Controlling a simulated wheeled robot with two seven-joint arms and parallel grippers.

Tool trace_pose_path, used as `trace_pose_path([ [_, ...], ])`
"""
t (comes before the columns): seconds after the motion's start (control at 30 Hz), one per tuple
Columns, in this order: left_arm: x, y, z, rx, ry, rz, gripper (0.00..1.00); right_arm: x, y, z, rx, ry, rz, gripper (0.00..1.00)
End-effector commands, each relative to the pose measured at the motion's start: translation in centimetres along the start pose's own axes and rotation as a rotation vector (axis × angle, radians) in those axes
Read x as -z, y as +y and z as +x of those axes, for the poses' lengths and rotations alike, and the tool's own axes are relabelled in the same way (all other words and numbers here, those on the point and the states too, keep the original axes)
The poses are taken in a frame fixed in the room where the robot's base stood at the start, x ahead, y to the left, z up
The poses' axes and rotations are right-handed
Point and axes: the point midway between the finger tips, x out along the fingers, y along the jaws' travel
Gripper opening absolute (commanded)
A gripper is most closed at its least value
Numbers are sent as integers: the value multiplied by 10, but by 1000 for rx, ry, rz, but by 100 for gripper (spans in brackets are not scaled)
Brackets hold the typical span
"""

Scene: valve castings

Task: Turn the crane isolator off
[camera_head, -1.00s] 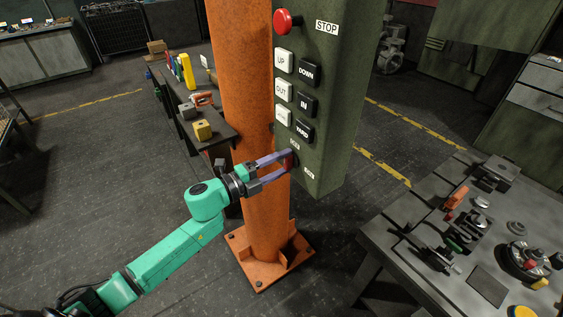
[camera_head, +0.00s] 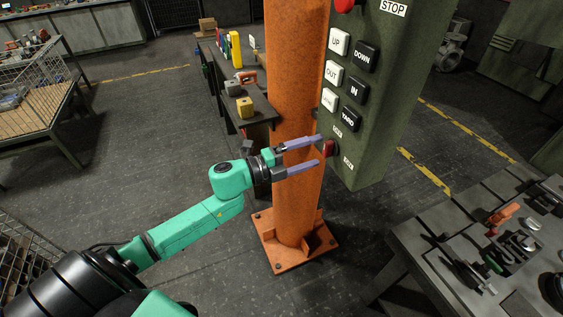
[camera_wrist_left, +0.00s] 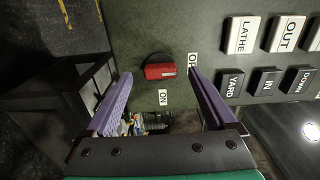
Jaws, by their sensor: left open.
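The crane isolator is a red knob (camera_head: 329,148) low on the green control panel (camera_head: 372,150). In the left wrist view the knob (camera_wrist_left: 160,70) lies lengthwise left to right, its right end toward the partly hidden OFF label (camera_wrist_left: 192,62). The ON label (camera_wrist_left: 163,97) is below it there. My left gripper (camera_head: 319,150) is open and empty, its purple fingertips just in front of the knob, one above and one below in the head view. In the wrist view the knob shows between the fingers (camera_wrist_left: 159,74), apart from both. My right gripper is not in view.
The panel has black and white push buttons (camera_head: 351,70) and a red STOP button (camera_head: 344,4) above the isolator. An orange post (camera_head: 297,100) stands beside the panel. A bench (camera_head: 262,112) is behind the post, and a grey worktable (camera_head: 430,255) with parts is at the right.

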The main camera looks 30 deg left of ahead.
Motion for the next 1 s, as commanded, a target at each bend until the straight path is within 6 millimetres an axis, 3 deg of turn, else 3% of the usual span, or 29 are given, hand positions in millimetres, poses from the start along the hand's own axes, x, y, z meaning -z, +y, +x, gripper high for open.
trace_pose_path([
  [0.03, 0, 7, -12, -4, -1, -4, 90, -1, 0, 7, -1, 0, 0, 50],
  [0.3, 0, 5, -73, -3, -1, -5, 90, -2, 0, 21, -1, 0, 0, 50],
  [0.5, 0, 2, -107, 1, -1, -5, 90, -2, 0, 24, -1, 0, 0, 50],
  [1.0, 0, 0, -115, 1, 0, -2, 90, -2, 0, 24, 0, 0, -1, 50],
])
